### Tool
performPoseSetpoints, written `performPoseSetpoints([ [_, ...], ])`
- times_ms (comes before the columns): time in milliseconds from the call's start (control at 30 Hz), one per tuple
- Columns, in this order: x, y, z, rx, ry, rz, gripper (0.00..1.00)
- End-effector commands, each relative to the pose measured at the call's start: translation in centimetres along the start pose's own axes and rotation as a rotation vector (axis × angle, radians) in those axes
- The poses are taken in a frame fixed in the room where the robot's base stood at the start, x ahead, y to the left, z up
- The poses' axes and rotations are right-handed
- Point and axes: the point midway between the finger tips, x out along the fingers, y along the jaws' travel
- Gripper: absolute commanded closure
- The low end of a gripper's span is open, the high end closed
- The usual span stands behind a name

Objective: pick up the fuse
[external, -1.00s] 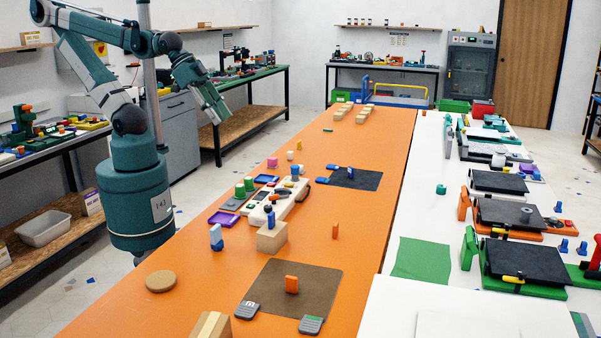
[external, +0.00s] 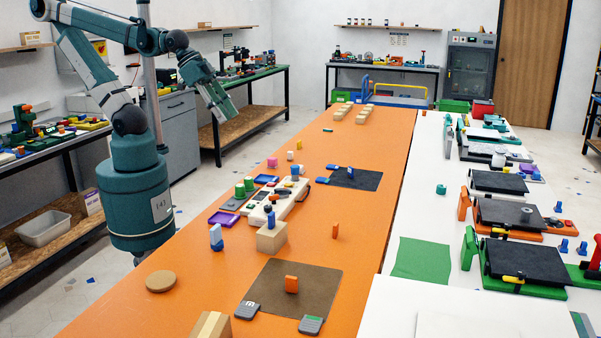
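I cannot tell for sure which thing is the fuse. A small orange upright piece (external: 335,230) stands alone on the orange table. A larger orange upright block (external: 291,284) stands on the brown mat (external: 325,290). A white device (external: 288,206) with blue and red parts sits near the table's middle. My gripper (external: 230,114) hangs in the air left of the table, well away from all of these, pointing down and to the right. It holds nothing that I can see. Its fingers are too small to show whether they are open.
A tan block (external: 271,238) and a blue-and-white piece (external: 216,237) stand by the white device. Two grey pieces (external: 247,310) (external: 310,325) lie at the brown mat's near edge. A dark mat (external: 358,180) lies farther back. The orange table (external: 345,145) is largely clear behind that.

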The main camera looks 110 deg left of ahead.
Motion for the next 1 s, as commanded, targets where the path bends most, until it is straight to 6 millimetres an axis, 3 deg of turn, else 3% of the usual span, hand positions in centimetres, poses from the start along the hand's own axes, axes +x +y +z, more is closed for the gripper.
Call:
performPoseSetpoints([
  [500,3.2,-7.3,-4.6,-0.224,-0.094,-0.087,0.67],
  [1000,7.1,-16.3,-7.2,-0.453,-0.180,-0.169,0.67],
])
